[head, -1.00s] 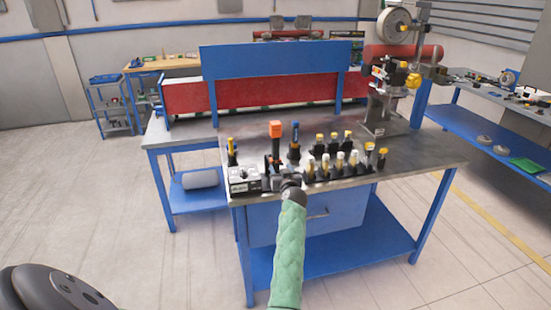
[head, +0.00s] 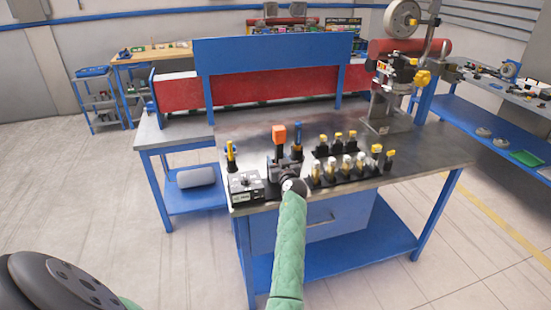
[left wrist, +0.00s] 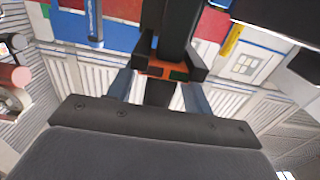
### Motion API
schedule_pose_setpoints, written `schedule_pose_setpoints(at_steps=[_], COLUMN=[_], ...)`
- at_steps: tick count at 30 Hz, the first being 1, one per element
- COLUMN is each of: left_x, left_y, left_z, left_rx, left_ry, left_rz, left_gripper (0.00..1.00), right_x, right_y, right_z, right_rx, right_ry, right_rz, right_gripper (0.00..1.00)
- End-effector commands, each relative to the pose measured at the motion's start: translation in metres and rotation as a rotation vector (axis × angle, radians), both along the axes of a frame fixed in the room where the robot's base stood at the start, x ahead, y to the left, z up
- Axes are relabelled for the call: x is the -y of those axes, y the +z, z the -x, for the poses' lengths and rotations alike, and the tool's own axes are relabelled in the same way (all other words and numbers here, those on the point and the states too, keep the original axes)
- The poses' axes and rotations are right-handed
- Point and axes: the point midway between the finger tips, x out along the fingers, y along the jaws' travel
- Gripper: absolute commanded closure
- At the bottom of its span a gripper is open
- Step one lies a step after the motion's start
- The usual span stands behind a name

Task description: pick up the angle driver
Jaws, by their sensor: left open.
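The tool I take to be the angle driver, with an orange block on top (head: 279,135) and a dark body, stands upright near the bench's front edge. Its lower part is partly hidden by my left gripper (head: 280,170). In the left wrist view its black body with an orange and green band (left wrist: 165,70) rises between the two fingers. My left gripper (left wrist: 158,84) is open, with a finger on each side of the tool; contact cannot be told. My right gripper is not in view.
A blue-topped tool (head: 297,138) stands close on the right, with several yellow-topped pieces in black holders (head: 345,172) beyond. A grey box (head: 246,186) and a yellow-handled tool (head: 231,153) are on the left. A press (head: 395,95) stands at the bench's back right.

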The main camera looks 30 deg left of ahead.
Motion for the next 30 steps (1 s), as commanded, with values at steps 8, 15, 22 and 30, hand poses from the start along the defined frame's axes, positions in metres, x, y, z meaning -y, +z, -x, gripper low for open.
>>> schedule_pose_setpoints(at_steps=[8,15,22,30], left_x=[0.0012,0.0011,0.0012,0.0013], left_y=[-0.0006,-0.0010,-0.0015,-0.0015], left_z=[0.0001,0.0001,0.0003,0.0002], left_rx=[0.001,0.000,-0.001,-0.001], left_ry=[0.000,0.000,0.000,0.000], left_rz=[0.001,0.001,0.002,0.002], left_gripper=[0.49,0.96,1.00,1.00], right_x=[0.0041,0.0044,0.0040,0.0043], right_y=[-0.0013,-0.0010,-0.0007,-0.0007], right_z=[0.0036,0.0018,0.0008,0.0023], right_rx=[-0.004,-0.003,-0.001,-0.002], right_ry=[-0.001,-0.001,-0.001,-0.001], right_rz=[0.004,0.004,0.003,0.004], right_gripper=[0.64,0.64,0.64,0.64])
